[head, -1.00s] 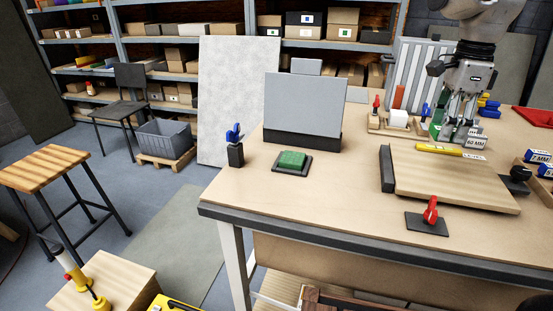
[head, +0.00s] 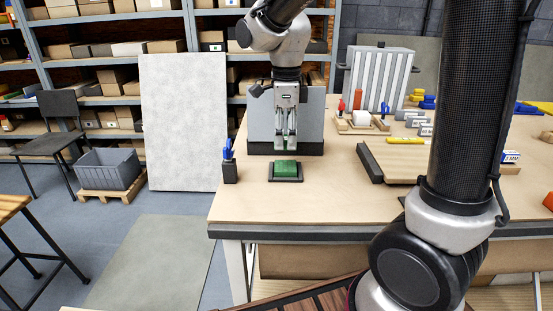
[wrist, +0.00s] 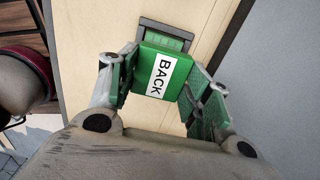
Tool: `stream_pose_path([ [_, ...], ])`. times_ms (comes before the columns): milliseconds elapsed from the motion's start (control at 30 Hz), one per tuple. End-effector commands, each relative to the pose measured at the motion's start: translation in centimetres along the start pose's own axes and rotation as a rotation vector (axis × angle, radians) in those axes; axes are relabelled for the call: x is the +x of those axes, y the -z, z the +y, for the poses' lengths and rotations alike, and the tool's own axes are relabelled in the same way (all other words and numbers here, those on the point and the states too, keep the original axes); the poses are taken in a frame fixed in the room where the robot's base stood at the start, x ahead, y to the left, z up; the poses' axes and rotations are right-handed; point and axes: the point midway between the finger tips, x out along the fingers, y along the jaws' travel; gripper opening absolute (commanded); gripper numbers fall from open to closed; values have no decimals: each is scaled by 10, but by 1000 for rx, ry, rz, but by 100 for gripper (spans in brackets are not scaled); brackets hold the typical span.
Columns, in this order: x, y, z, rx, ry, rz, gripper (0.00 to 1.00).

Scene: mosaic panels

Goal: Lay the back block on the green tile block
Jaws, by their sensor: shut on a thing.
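The back block (wrist: 158,73) is green with a white label reading BACK. My gripper (head: 286,146) is shut on it, with a finger at each side in the wrist view. The green tile block (head: 286,168) lies on a dark square base (head: 286,180) near the table's left end. In the head view my gripper is upright just above and behind the tile block. In the wrist view the tile block (wrist: 167,39) shows just past the back block, which partly covers it. I cannot tell whether the two touch. The back block is hardly discernible in the head view.
A grey panel on a dark foot (head: 258,148) stands right behind my gripper. A black holder with a blue-handled tool (head: 230,171) stands to the left. A wooden board (head: 400,162) lies to the right. The table front (head: 290,210) is clear.

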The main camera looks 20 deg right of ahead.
Motion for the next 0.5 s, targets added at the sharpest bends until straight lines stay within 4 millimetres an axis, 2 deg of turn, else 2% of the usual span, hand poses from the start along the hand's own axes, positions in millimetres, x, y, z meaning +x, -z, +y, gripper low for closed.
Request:
stream_pose_path([
  [33, 9, 0, 0, 0, -2, 2, 29],
  [367, 51, 0, 0, -2, -2, 1, 29],
  [500, 58, 0, 0, -2, 1, -1, 29],
])
